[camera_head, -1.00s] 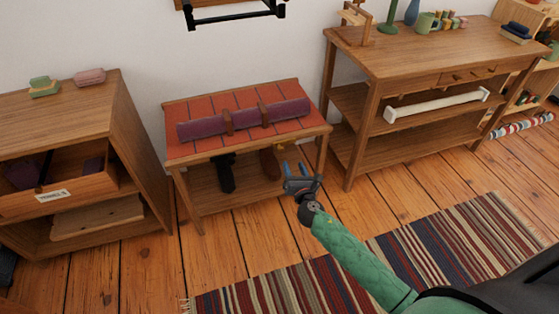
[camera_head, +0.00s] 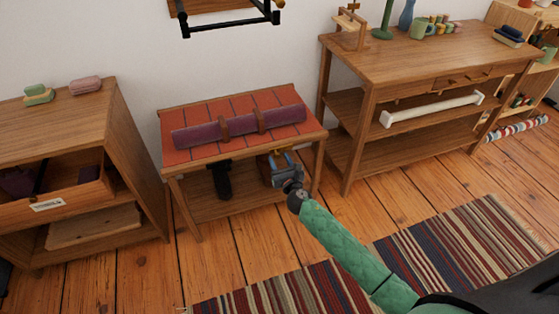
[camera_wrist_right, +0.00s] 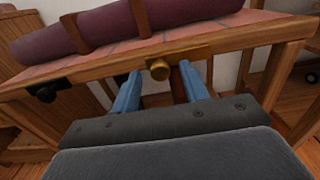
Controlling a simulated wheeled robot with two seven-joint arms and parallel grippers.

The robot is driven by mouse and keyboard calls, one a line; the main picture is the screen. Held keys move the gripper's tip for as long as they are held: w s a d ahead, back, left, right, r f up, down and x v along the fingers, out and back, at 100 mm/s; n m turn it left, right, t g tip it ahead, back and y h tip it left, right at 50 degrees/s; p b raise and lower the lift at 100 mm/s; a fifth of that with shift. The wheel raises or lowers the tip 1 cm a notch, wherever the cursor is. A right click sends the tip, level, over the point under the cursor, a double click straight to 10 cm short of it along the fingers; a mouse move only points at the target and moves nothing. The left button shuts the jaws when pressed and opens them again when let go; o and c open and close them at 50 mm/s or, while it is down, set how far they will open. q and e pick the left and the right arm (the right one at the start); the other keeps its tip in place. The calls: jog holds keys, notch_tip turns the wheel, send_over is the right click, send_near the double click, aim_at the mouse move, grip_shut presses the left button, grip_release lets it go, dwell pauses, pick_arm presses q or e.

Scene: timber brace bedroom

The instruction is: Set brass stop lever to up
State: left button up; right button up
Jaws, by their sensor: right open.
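The brass stop lever (camera_wrist_right: 160,68) shows in the right wrist view as a round brass knob on a brass plate at the front edge of the low tile-topped bench (camera_head: 190,110). The knob faces the camera, so I cannot tell which way the lever is set. My right gripper (camera_head: 282,158) is at the bench's front right, below the top edge. Its two blue fingers (camera_wrist_right: 160,78) are open, one on each side of the brass knob in the picture. I cannot tell whether they touch it. My left gripper is not in view.
A purple roll (camera_head: 240,126) with brown straps lies on the bench. A black part (camera_head: 222,180) hangs under its front edge, left of my gripper. A taller wooden table (camera_head: 355,62) stands at the right and a cabinet (camera_head: 135,130) at the left. A striped rug (camera_head: 440,235) covers the floor in front.

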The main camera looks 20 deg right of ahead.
jog(key=shift+w, duration=0.35)
grip_shut()
jog(key=shift+r, duration=0.1)
